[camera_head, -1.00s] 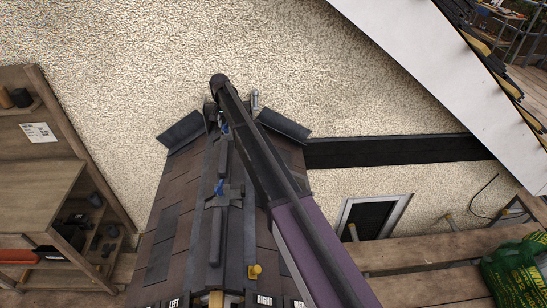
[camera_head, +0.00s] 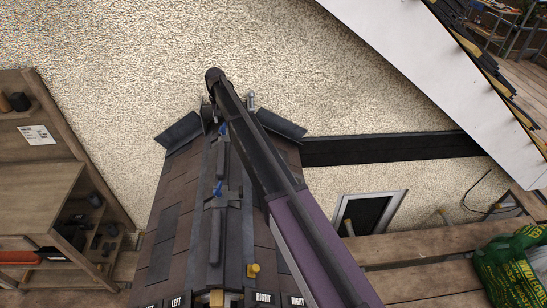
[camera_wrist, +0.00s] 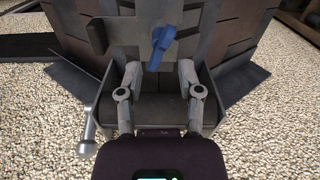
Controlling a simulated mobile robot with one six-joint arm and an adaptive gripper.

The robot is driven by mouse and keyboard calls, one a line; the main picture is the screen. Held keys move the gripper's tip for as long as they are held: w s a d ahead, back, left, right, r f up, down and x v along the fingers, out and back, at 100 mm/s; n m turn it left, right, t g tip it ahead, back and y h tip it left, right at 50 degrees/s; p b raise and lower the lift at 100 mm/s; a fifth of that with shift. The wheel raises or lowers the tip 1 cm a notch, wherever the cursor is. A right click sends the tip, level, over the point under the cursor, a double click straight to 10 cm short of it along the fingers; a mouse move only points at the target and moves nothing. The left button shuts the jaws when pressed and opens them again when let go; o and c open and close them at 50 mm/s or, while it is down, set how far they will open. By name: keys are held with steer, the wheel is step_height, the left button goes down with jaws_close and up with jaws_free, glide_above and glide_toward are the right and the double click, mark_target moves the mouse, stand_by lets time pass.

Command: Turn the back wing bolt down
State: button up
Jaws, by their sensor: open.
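The back blue wing bolt (camera_head: 222,128) stands on the ridge of the small tiled roof (camera_head: 172,215), near the wall, partly hidden by my arm. In the wrist view the blue wing bolt (camera_wrist: 161,45) shows tilted, at the centre top. My gripper (camera_wrist: 158,70) is open and empty, with one finger on either side of the line to the bolt. The bolt appears just beyond the fingertips; I cannot tell whether they touch it. In the head view my arm hides the gripper. A second blue wing bolt (camera_head: 218,188) sits nearer on the ridge.
The pebbled wall (camera_head: 130,60) is close behind the roof's far end. A silver pin (camera_head: 251,100) stands at that end, also in the wrist view (camera_wrist: 87,130). A yellow knob (camera_head: 253,270) sits at the near right. Wooden shelves (camera_head: 45,185) stand left.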

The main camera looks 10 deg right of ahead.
mark_target(223, 125)
steer(key=shift+r+p, duration=4.85)
steer(key=shift+r, duration=0.35)
steer(key=s+d+f+n+b, duration=0.1)
steer(key=s+d+f+b, duration=0.3)
steer(key=s+d, duration=0.2)
steer(key=s+d+f+n+t+b, duration=0.1)
steer(key=s+d+f+b, duration=0.4)
steer(key=s, duration=0.4)
steer(key=s+d+f+n+y+b, duration=0.1)
steer(key=s+d+f+b, duration=0.4)
steer(key=s+d, duration=0.3)
steer(key=shift+s, duration=0.35)
steer(key=s+d+f+m+b, duration=0.1)
steer(key=s+d+f+b, duration=0.1)
steer(key=s, duration=0.4)
steer(key=s+d+f+m+b, duration=0.1)
steer(key=s+d+f+b, duration=0.2)
steer(key=s+f+b, duration=0.1)
steer(key=s+d+f+m+g+h+b, duration=0.1)
steer(key=s+d+f+b, duration=0.2)
steer(key=s, duration=0.4)
steer(key=shift+s+d+f+b, duration=0.15)
steer(key=shift+s+f+b, duration=0.2)
